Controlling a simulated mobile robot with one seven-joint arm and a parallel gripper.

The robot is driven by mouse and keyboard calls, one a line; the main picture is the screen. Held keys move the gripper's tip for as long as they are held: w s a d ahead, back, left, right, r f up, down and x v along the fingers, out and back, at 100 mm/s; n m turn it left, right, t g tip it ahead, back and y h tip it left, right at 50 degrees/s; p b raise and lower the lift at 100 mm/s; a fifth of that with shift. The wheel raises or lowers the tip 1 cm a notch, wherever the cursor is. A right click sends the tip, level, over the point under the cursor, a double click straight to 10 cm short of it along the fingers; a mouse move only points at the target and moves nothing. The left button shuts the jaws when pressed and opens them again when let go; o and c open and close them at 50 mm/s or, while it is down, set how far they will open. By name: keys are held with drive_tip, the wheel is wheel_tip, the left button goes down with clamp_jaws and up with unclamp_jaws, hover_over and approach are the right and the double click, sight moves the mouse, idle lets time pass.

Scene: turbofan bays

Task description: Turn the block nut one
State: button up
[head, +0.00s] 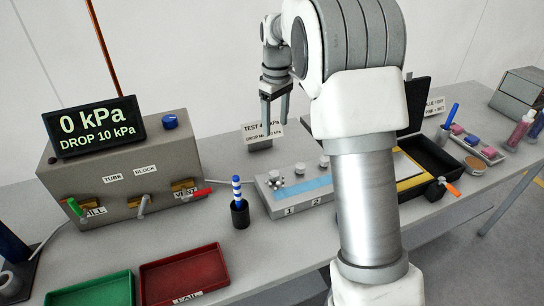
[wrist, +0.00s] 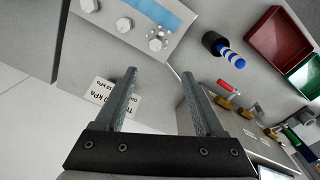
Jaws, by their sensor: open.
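The grey block (head: 300,203) has a blue strip and front labels 1 and 2, and stands mid-bench. Nut one (head: 275,180) is the silvery nut at its left end, above label 1, with small pale dots around it. In the wrist view nut one (wrist: 156,41) is the rightmost of three nuts in a row, with the same dots. My gripper (head: 274,112) points down, open and empty, above and behind the block, apart from the nuts. In the wrist view its fingertips (wrist: 159,75) are well separated, with nut one showing beyond them.
A striped blue-and-white tool (head: 237,190) stands in a black holder left of the block. A test card (head: 263,133) stands behind it. A gauge box (head: 115,180) with valves is at left, red (head: 185,277) and green trays in front. An open black case (head: 445,160) lies right.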

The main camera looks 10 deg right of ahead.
sight(274, 173)
drive_tip(key=f, duration=0.6)
drive_tip(key=w+f, duration=0.1)
drive_tip(key=f, duration=0.6)
drive_tip(key=w+f+p, duration=0.1)
drive_tip(key=f, duration=0.5)
drive_tip(key=shift+d+f, duration=0.15)
drive_tip(key=shift+f, duration=0.2)
drive_tip(key=shift+c, duration=0.3)
clamp_jaws()
